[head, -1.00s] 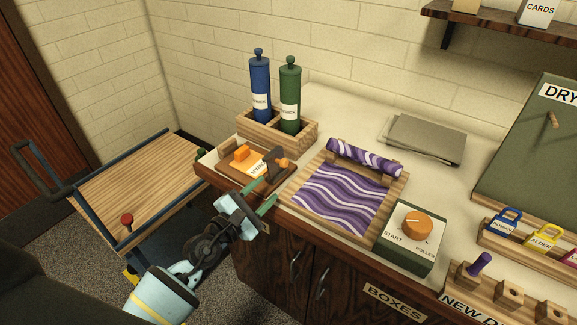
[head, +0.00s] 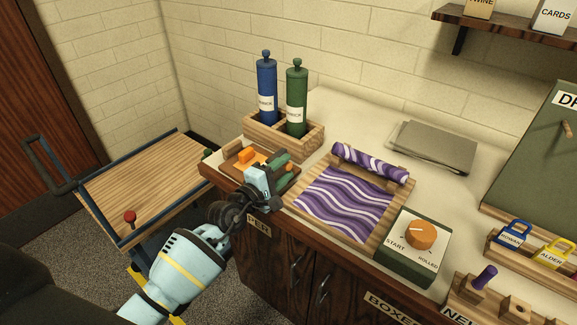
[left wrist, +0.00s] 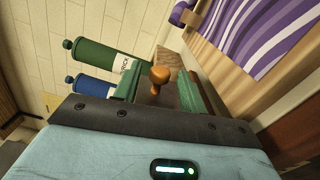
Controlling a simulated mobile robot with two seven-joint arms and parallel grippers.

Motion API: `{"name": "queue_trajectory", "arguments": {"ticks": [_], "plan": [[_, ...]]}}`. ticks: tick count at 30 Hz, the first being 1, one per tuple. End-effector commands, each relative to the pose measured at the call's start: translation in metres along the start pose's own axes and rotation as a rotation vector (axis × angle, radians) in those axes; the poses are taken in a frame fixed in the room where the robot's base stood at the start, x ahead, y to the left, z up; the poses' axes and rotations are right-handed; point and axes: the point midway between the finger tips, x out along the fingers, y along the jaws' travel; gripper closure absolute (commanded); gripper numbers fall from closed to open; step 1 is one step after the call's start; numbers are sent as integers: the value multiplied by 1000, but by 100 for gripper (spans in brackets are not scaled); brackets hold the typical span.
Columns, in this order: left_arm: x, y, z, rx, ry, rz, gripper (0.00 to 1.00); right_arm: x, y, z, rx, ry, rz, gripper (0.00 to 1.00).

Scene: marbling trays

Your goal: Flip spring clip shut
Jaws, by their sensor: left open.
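The gripper hides most of the dark clip. In the left wrist view the orange knob (left wrist: 160,75) stands between the two green fingers of the open gripper (left wrist: 158,88). I cannot tell whether either finger touches it. My right gripper is not in view.
A wooden holder (head: 262,138) with a blue bottle (head: 266,90) and a green bottle (head: 297,98) stands behind the board. A tray with purple wavy paper (head: 345,205) lies to the right. A wooden cart (head: 140,185) is at left.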

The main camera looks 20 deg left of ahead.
Motion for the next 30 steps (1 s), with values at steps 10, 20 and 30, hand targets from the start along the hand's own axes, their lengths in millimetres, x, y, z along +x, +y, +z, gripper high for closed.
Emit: {"name": "queue_trajectory", "arguments": {"ticks": [10, 20, 30], "plan": [[22, -1, 0, -2, 1, 0, 58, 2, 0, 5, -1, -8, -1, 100], [22, 0, 0, -1, 1, 0, 74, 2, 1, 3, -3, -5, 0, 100], [21, 0, -1, -6, 1, 0, 100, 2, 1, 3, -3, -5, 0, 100]]}}
